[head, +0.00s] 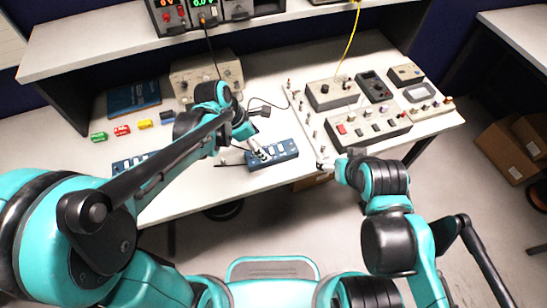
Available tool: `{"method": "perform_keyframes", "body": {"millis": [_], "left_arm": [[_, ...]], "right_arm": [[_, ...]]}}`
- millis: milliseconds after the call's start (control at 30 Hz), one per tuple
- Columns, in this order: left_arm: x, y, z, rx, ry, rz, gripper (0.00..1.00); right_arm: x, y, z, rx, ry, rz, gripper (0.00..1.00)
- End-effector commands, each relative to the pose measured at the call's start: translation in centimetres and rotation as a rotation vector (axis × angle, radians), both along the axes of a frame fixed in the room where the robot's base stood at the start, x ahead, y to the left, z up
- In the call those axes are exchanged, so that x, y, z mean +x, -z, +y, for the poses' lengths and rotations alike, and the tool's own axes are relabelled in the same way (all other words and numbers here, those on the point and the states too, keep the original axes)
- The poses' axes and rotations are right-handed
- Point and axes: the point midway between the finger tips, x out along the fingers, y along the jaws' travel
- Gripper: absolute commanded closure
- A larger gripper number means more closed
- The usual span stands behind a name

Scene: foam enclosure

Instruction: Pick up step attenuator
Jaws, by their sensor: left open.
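A blue box with light switches on top, which looks like a step attenuator (285,151), lies near the front edge of the white bench (190,192). My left gripper (258,153) is open over its left end; I cannot tell whether the fingers touch it. A similar blue box (127,165) lies further left, partly hidden by my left arm. My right gripper (345,162) is at the bench's front edge, right of the nearer blue box and apart from it; its fingers are too small to tell open from shut.
A panel with grey instrument boxes (372,125) fills the bench's right side. A beige instrument (205,75) stands behind my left arm. Small green, red and yellow blocks (122,130) lie at the left. A shelf (110,38) with power supplies overhangs the back. Cables lie behind the blue box.

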Motion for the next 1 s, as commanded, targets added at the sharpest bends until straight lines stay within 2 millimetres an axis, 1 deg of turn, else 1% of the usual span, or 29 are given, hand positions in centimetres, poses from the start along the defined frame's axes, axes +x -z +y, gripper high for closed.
{"method": "perform_keyframes", "body": {"millis": [200,367,600,700,867,900,967,1000], "left_arm": [[0.3,2.3,-1.0,-0.006,-0.018,0.014,0.22],[0.5,3.4,-1.6,-0.006,-0.018,0.013,0.22],[1.1,6.7,-3.2,-0.005,-0.018,0.013,0.22],[1.1,7.2,-3.5,-0.006,-0.018,0.013,0.22],[1.1,7.1,-3.5,-0.005,-0.018,0.012,0.22],[1.1,7.1,-3.5,-0.005,-0.018,0.012,0.28],[1.1,7.0,-3.5,-0.005,-0.018,0.012,0.44],[1.1,7.0,-3.5,-0.005,-0.018,0.012,0.54]], "right_arm": [[0.0,1.0,0.0,0.000,0.000,0.000,0.23],[0.0,1.6,0.0,0.000,0.000,0.000,0.23],[0.0,3.4,0.0,0.000,0.000,0.000,0.23],[0.0,3.6,0.0,0.000,0.000,0.000,0.23],[0.0,3.4,0.0,0.000,0.000,0.000,0.23],[0.0,3.4,0.0,0.000,0.000,0.000,0.23],[0.0,3.4,0.0,0.000,0.000,0.000,0.23],[0.0,3.4,0.0,0.000,0.000,0.000,0.23]]}}
